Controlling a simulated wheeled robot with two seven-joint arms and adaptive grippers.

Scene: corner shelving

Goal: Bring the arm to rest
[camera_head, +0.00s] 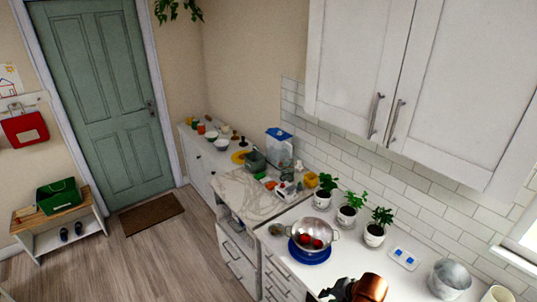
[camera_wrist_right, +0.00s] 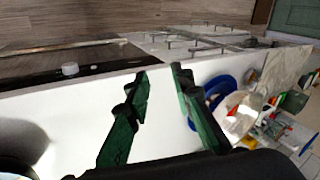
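My right gripper (camera_wrist_right: 160,75) shows in the right wrist view as two dark green fingers spread apart. Nothing is between them but bare white counter (camera_wrist_right: 75,110). The blue plate (camera_wrist_right: 218,88) lies just to the right of the fingers. In the head view a dark shape (camera_head: 337,291) at the bottom edge looks like part of my right gripper, beside a copper-coloured cylinder (camera_head: 371,288) that may be part of my arm. It is in front of the counter near the blue plate. My left arm and gripper are not in view.
A metal colander (camera_head: 300,245) with red items stands on the blue plate in the head view. Several potted plants (camera_head: 347,212) line the tiled wall. A metal pot (camera_head: 450,279) stands at the right. Upper cabinets (camera_head: 440,85) overhang. The floor (camera_head: 165,250) at left is clear.

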